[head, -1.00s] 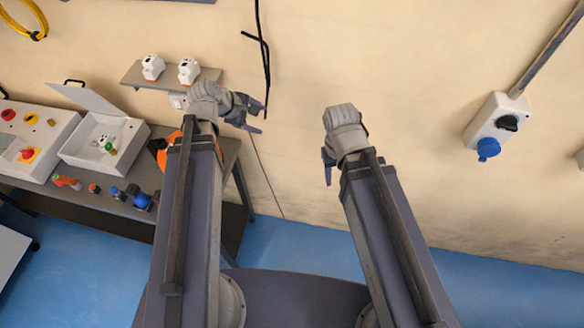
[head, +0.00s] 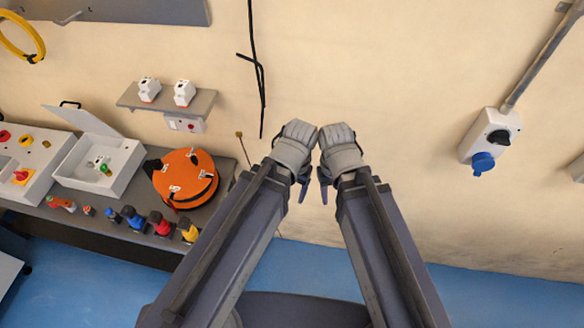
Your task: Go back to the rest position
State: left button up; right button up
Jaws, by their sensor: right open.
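My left gripper (head: 304,186) and my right gripper (head: 324,188) hang close together near the middle of the head view, in front of the bare wall. Both arms reach up from the bottom edge and lean towards each other. The wrists nearly touch in the picture. The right gripper is open, with nothing seen in it. Only one finger of the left gripper shows clearly, so I cannot tell its opening. No held object is visible.
A dark workbench (head: 90,228) at left bears an orange round case (head: 186,172), an open white box (head: 120,165), a control panel (head: 38,165) and several coloured connectors (head: 160,222). A shelf (head: 205,103) and a blue-capped wall socket (head: 490,140) are on the wall. Black cables hang down.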

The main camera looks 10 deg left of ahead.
notch_tip(320, 180, down, 19)
jog(key=b, duration=1.8)
jog(key=shift+b, duration=0.35)
jog(key=shift+r, duration=0.1)
